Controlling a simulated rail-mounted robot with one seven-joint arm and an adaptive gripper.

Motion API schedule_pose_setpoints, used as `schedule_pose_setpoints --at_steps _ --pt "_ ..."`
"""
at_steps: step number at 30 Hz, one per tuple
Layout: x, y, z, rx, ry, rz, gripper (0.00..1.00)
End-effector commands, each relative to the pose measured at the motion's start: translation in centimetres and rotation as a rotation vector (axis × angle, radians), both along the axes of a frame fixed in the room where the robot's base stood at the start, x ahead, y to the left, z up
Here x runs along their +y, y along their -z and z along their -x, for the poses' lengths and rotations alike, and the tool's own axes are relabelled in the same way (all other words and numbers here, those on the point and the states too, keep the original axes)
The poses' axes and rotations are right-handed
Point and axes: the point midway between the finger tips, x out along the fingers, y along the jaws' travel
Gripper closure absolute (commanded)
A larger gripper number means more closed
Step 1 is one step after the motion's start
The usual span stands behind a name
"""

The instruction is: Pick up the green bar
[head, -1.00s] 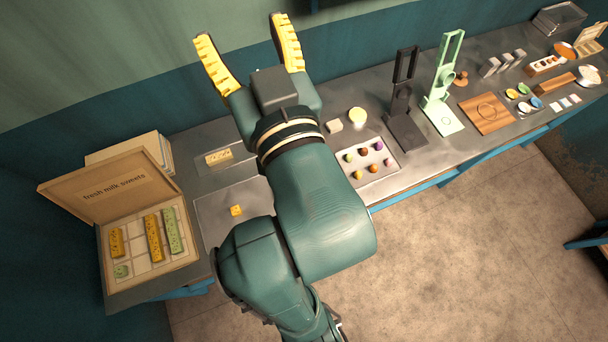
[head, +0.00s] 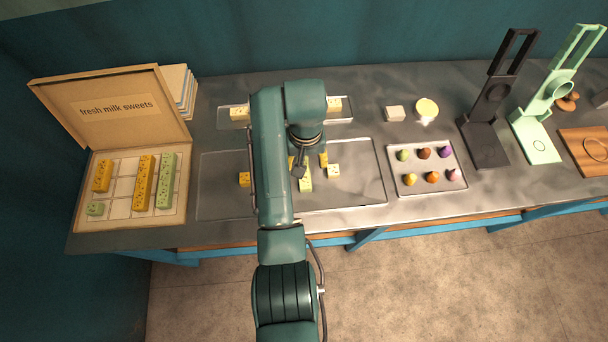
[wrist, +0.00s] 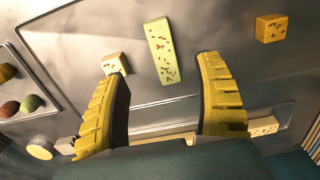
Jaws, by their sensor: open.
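A pale green bar (head: 306,182) with brown specks lies on the large metal tray (head: 225,200), partly hidden by my arm in the head view. In the wrist view the green bar (wrist: 162,52) lies beyond my fingertips, lengthwise in the gap between them. My gripper (head: 307,164) is over the tray, largely hidden behind my wrist. In the wrist view my gripper (wrist: 163,70) is open and empty, its yellow ribbed fingers well apart and not visibly touching the bar. Another green bar (head: 167,182) lies in the open sweets box (head: 132,235) at left.
A cream cube (head: 333,171) lies right of the bar, an orange cube (head: 244,179) left of it. A narrow tray (head: 345,120) with cream pieces is behind.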

Motion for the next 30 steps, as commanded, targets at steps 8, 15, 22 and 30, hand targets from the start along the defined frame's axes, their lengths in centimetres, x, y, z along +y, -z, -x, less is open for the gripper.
schedule_pose_setpoints --at_steps 8,15,22,30 --pt "0.0 5.3 -0.1 -0.002 0.001 0.000 0.31" --pt "0.3 8.9 -0.6 -0.001 0.000 0.000 0.31" --pt "0.2 10.8 -0.6 -0.005 0.001 -0.001 0.31" --pt "0.2 10.7 -0.6 -0.004 0.001 0.000 0.52"
